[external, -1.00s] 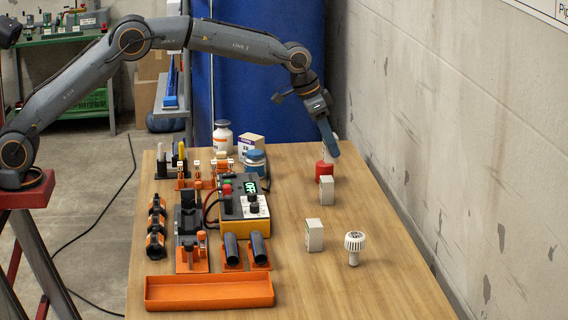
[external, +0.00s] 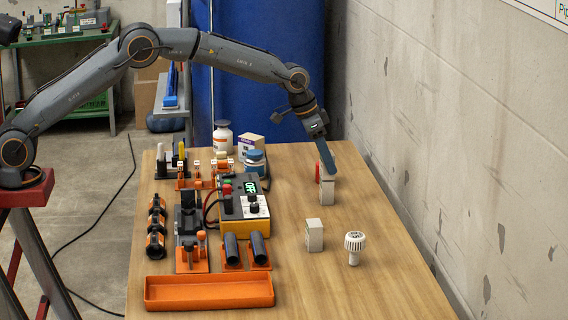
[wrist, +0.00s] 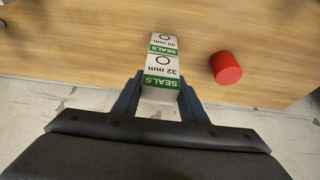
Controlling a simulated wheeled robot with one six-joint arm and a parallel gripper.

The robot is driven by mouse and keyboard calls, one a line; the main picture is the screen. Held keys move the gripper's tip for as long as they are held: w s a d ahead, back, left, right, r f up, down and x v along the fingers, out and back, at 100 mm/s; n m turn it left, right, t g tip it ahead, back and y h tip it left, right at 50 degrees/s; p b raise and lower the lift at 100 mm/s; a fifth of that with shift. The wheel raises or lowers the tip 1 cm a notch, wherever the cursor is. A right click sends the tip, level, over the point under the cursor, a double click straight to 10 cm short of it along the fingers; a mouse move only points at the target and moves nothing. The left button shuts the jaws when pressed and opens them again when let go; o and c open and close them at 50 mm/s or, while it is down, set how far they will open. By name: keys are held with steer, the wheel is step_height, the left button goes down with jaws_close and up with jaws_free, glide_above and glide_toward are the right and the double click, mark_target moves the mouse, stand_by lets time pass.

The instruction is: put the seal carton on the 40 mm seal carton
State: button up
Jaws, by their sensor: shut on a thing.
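My gripper (external: 326,164) is shut on a white and green seal carton marked 32 mm (wrist: 161,68). The carton sits between both fingers in the wrist view. The 40 mm seal carton (external: 327,193) stands upright on the bench below my fingertips. Its marked top (wrist: 165,42) shows just beyond the held carton in the wrist view. The two cartons overlap in both views, and I cannot tell whether they touch. My fingers partly hide the held carton in the external view.
A red cylinder (wrist: 226,68) stands close by the cartons. Another small carton (external: 314,235) and a white ribbed-headed part (external: 354,246) stand nearer the front. An orange tray (external: 209,293) and a yellow-black device (external: 244,205) are at left. The wall (external: 450,150) is at right.

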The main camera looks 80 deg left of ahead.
steer(key=shift+f, duration=0.25)
steer(key=o, duration=1.1)
steer(key=shift+c, duration=0.2)
